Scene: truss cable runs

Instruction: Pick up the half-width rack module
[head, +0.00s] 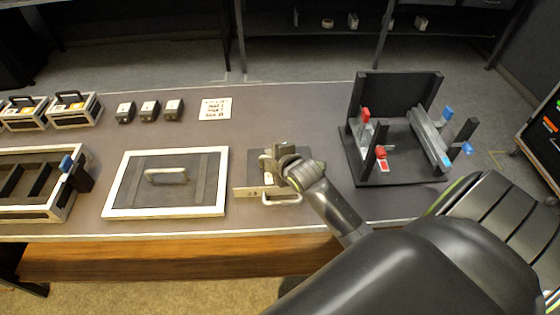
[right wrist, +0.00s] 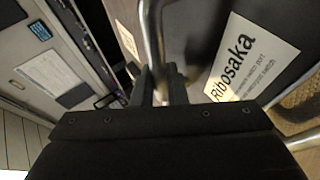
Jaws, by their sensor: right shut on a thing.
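The half-width rack module (head: 243,192) lies near the front edge of the table, a dark box with a pale front plate and a metal handle at the front. My right gripper (head: 279,155) is over it and hides part of its top. In the right wrist view, the gripper's fingers (right wrist: 160,85) are shut on a metal bar handle (right wrist: 152,35). A white label reading "Ribosaka" (right wrist: 238,50) is on the dark surface beside it. I cannot tell whether the module is clear of the table. My left gripper is not in view.
A framed panel with a handle (head: 165,208) lies just left of the module. A black fixture with red and blue clamps (head: 370,170) stands at right. Several small boxes, a paper card (head: 215,109) and an open tray (head: 62,212) are further left.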

